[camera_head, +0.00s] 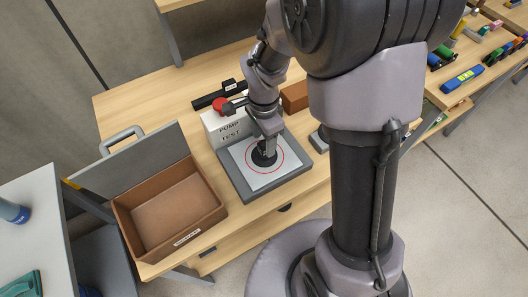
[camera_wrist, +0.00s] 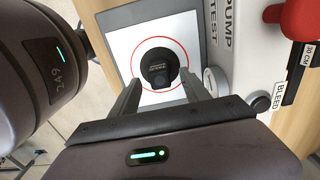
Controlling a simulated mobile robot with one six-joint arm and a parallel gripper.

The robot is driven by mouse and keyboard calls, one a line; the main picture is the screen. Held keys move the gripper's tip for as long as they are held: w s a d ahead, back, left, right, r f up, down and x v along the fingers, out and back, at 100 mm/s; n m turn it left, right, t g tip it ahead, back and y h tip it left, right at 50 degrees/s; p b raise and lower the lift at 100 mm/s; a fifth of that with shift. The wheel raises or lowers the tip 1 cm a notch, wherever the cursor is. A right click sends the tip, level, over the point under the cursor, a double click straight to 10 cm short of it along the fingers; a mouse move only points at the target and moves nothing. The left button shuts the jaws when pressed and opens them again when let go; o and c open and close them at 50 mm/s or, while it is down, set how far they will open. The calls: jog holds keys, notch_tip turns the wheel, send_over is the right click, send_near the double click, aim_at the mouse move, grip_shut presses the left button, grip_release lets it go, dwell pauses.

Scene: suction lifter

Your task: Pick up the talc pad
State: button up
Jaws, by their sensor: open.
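I cannot tell for sure which thing is the talc pad. A small grey block (camera_head: 318,140) lies at the right of the test plate, partly behind my arm, and a brown block (camera_head: 294,97) lies farther back. My gripper (camera_head: 267,150) points down over a black round suction lifter (camera_head: 262,158), which also shows in the wrist view (camera_wrist: 159,66). The lifter stands inside a red ring on a white sheet (camera_head: 240,152). My gripper's fingers (camera_wrist: 161,92) are apart, with the lifter seen beyond and between them; contact cannot be told.
A white pump test box (camera_head: 226,129) with a red knob (camera_head: 220,104) stands behind the plate. A brown open tray (camera_head: 124,215) with a raised grey lid (camera_head: 135,163) is at the left. Wooden table top (camera_head: 125,105) is bare at the back left.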

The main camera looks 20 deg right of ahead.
notch_tip(320, 180, down, 3)
jog(key=shift+d+r, duration=0.1)
jog(key=shift+r, duration=0.05)
grip_shut()
